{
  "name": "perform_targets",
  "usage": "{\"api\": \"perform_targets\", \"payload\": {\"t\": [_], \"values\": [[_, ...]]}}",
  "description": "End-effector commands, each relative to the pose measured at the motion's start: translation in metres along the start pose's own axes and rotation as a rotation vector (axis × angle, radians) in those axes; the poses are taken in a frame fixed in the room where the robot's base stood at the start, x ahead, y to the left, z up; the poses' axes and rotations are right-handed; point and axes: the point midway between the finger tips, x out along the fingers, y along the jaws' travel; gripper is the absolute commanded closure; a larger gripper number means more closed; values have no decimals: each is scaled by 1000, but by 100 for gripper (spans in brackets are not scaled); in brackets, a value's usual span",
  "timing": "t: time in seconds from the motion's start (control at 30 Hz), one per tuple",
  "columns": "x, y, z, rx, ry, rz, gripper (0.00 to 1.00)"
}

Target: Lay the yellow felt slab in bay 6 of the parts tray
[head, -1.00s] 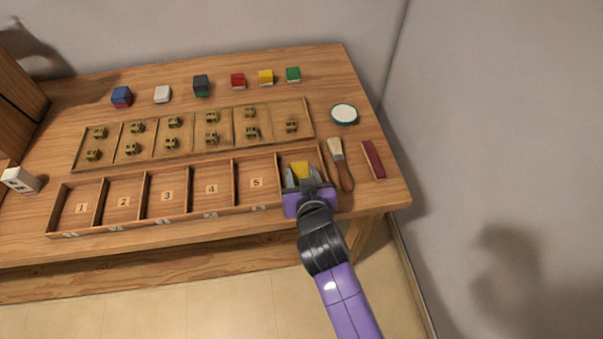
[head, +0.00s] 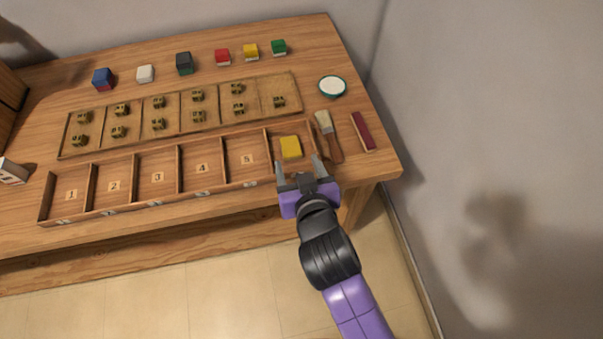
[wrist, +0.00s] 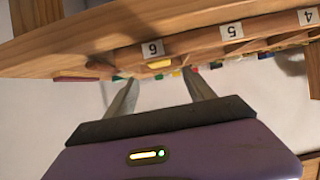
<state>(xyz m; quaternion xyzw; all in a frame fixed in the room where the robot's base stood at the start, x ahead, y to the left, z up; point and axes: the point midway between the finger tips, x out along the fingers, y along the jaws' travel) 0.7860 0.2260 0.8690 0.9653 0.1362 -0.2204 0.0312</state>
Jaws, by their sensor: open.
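The yellow felt slab (head: 290,147) lies flat in the rightmost bay of the parts tray (head: 222,188), the bay right of the one marked 5. In the wrist view a sliver of the yellow slab (wrist: 160,64) shows just under the front label 6 (wrist: 153,49). My gripper (head: 298,165) is open and empty, with its fingers apart at the near edge of that bay, in front of the slab and clear of it. The gripper hides part of the bay's front wall.
A brush (head: 328,137), a dark red bar (head: 362,131) and a round white-topped dish (head: 332,86) lie right of the tray. Behind it is a shallow board (head: 67,135) with several small brass-coloured pieces. Several coloured blocks line the back. Bays 1 to 5 look empty.

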Motion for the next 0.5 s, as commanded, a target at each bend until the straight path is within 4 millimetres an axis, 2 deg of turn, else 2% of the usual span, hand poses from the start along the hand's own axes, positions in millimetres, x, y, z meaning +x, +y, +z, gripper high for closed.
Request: {"api": "perform_targets", "payload": {"t": [0.1,0.2,0.5], "values": [[-20,0,0,0,0,0,37],[-31,0,1,0,-1,1,37],[-40,0,0,0,-1,0,37]]}}
